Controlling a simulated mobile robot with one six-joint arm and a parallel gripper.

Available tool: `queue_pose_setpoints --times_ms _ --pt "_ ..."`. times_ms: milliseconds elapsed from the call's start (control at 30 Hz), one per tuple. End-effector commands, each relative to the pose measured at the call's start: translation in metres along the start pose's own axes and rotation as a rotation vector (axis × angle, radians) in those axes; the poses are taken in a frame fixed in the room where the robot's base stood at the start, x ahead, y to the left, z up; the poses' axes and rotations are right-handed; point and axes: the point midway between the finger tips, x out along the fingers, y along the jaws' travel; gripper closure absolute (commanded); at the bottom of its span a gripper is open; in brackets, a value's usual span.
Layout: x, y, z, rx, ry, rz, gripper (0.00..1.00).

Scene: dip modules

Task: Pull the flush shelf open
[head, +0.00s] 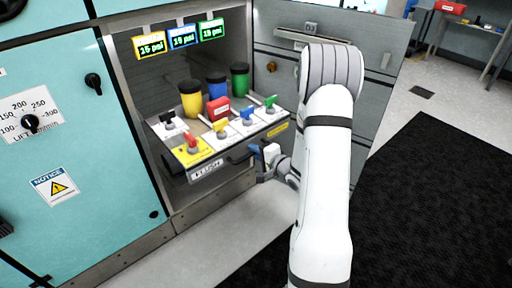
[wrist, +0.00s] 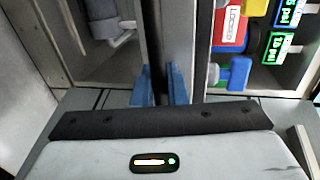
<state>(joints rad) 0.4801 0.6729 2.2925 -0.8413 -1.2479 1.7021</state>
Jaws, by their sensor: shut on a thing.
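The flush shelf, labelled FLUSH (head: 207,171), sits in the open cabinet and seems to stand partly out of it. It carries yellow, blue and green containers and a row of coloured valve handles. Its dark handle (head: 238,158) runs along the front. My gripper (head: 264,156) is at the handle's right part, with its blue fingers shut on it. In the wrist view my blue fingertips (wrist: 159,90) close around the dark handle bar (wrist: 152,35) beside the grey shelf front (wrist: 177,40). The exact contact is partly hidden by the gripper body.
The cabinet door (head: 382,85) stands open to the right, behind my arm. A teal panel (head: 75,130) with knobs is at left. Three psi displays (head: 182,37) hang above the shelf. A black mat (head: 430,190) covers clear floor at right.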

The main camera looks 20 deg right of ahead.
Motion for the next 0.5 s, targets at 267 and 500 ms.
queue_pose_setpoints --times_ms 267,500 --pt "-0.002 0.0029 0.0045 0.002 -0.012 0.006 1.0" --pt "-0.003 0.0028 0.0013 0.003 -0.005 0.005 0.83"
